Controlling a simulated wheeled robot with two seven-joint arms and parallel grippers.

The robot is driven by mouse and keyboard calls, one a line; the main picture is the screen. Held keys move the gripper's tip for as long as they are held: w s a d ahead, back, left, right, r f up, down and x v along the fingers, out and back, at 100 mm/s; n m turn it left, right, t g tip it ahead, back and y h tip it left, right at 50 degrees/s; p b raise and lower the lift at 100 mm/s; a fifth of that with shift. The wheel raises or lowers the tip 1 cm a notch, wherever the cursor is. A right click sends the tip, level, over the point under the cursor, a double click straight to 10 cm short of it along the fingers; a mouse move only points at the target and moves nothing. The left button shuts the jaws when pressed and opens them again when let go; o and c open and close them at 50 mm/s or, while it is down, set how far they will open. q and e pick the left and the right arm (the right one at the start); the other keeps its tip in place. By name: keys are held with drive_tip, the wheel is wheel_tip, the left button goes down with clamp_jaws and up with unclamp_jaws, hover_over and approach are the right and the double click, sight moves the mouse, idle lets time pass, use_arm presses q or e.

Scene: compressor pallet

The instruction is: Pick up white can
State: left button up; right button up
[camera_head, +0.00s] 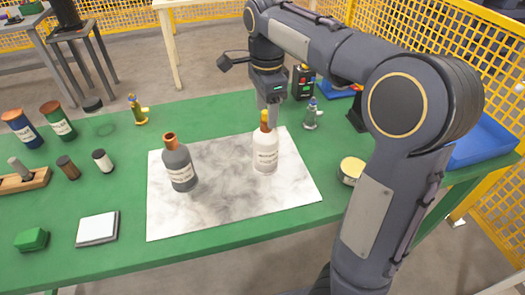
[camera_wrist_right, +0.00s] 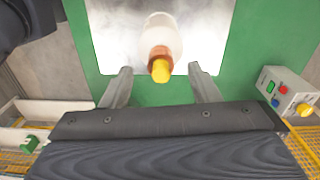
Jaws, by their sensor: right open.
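A white bottle-shaped can (camera_head: 265,152) with an orange neck and yellow tip stands upright on the grey marbled mat (camera_head: 225,205). In the right wrist view the white can (camera_wrist_right: 160,35) is seen from above, its yellow tip between the finger lines. My right gripper (camera_head: 270,112) is above and just behind the can's top in the head view. In the wrist view the gripper (camera_wrist_right: 162,75) has its two fingers apart, one on each side of the tip. A grey bottle-shaped can (camera_head: 178,165) stands upright on the mat to the left. My left gripper is not seen.
The green table (camera_head: 120,265) holds a white square pad (camera_head: 98,229), a green block (camera_head: 31,239), a round tin (camera_head: 351,170), small spray bottles (camera_head: 312,114), and dark and green cans at left. A blue tray (camera_head: 482,140) is at right. A control box (camera_wrist_right: 287,92) shows in the wrist view.

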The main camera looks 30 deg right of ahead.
sight(266, 144)
wheel_tip(266, 144, down, 4)
drive_tip(key=shift+r+b, duration=0.1)
drive_tip(key=shift+b, duration=0.2)
clamp_jaws()
